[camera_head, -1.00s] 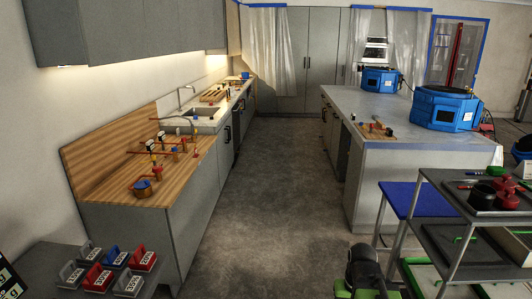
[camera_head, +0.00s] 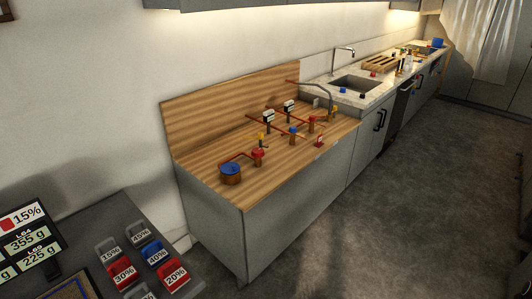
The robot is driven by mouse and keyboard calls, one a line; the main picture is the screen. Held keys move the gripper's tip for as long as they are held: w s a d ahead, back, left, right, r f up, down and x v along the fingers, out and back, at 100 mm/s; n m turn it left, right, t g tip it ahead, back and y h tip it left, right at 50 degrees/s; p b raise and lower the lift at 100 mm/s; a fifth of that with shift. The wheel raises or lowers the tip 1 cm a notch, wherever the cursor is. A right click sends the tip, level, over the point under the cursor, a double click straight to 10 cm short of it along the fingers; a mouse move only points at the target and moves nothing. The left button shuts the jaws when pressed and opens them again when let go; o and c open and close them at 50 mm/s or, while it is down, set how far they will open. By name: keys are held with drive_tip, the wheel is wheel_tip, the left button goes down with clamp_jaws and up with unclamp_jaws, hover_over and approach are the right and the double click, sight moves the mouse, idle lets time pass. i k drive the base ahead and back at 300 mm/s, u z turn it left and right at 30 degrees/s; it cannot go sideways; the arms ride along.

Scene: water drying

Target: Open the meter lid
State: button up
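A round copper-coloured body with a blue top (camera_head: 231,170) stands near the front left corner of the wooden counter (camera_head: 205,160); it looks like the meter, and its blue top looks like a closed lid. Red pipework (camera_head: 235,157) runs from beside it to a small red-topped fitting (camera_head: 258,156). Further fittings with white tags and red or blue parts stand behind it on the counter. The meter is small in the picture, so any hinge or catch on the lid cannot be made out. My gripper is not in view.
A grey table (camera_head: 95,230) at the lower left holds a display screen (camera_head: 28,240) and several labelled red, blue and grey blocks (camera_head: 157,252). The sink (camera_head: 355,85) lies beyond the wooden counter. The floor (camera_head: 400,210) right of the cabinets is clear.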

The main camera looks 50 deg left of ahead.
sight(228, 168)
drive_tip(key=i, duration=0.9)
drive_tip(key=u, duration=0.4)
drive_tip(key=k, duration=0.1)
drive_tip(key=u, duration=2.75)
drive_tip(key=i, duration=1.5)
drive_tip(key=u, duration=0.1)
